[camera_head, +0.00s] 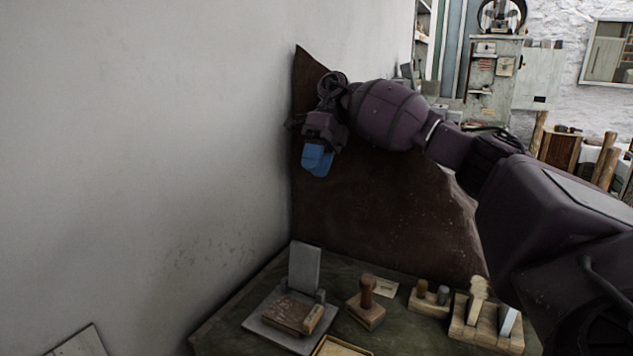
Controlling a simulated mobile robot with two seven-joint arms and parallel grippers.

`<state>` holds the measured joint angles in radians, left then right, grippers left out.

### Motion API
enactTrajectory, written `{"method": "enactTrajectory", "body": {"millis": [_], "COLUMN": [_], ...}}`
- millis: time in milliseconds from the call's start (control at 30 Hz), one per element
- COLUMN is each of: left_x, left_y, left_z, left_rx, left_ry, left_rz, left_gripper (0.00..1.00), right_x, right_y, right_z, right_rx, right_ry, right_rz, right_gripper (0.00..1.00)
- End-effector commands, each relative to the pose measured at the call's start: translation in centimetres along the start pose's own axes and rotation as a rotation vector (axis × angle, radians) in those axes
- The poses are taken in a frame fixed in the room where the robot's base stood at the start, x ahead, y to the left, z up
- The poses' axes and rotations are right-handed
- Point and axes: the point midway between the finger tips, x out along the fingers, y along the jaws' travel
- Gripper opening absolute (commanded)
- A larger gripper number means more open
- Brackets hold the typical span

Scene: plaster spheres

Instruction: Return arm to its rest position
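My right arm comes in from the right and reaches across the upper middle of the view. My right gripper (318,160) is at its far end, in front of the dark brown panel and near the white wall. Its tip is blue and points down. It is high above the bench, apart from the things on it. Whether the fingers are open or shut is too small to tell, and I see no separate object clearly held. My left gripper is not in view.
A dark bench (232,318) below holds a grey tray with a wooden block (292,312), a wooden stamp (367,304) and wooden holders (487,325). The brown panel (400,215) stands behind it. A white wall (150,150) closes the left side.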

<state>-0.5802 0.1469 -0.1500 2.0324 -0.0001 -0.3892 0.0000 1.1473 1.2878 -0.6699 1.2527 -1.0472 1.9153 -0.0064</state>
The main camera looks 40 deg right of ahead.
Motion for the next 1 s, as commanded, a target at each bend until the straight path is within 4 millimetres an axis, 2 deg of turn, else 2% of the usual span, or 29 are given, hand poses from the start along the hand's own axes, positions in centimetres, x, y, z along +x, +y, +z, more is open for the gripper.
{"method": "enactTrajectory", "body": {"millis": [167, 733, 867, 1000], "left_x": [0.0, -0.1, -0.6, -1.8], "left_y": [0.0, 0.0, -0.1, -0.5], "left_z": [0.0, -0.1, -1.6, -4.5], "left_rx": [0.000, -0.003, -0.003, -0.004], "left_ry": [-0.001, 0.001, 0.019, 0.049], "left_rz": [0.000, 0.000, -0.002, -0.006], "left_gripper": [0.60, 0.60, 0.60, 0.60], "right_x": [-0.6, -0.7, -2.4, -6.0], "right_y": [0.4, 0.6, 2.0, 4.9], "right_z": [0.0, -0.1, -0.5, -1.4], "right_rx": [0.001, 0.000, -0.011, -0.031], "right_ry": [0.001, 0.000, -0.015, -0.044], "right_rz": [0.000, -0.001, -0.008, -0.023], "right_gripper": [0.38, 0.38, 0.38, 0.38]}}
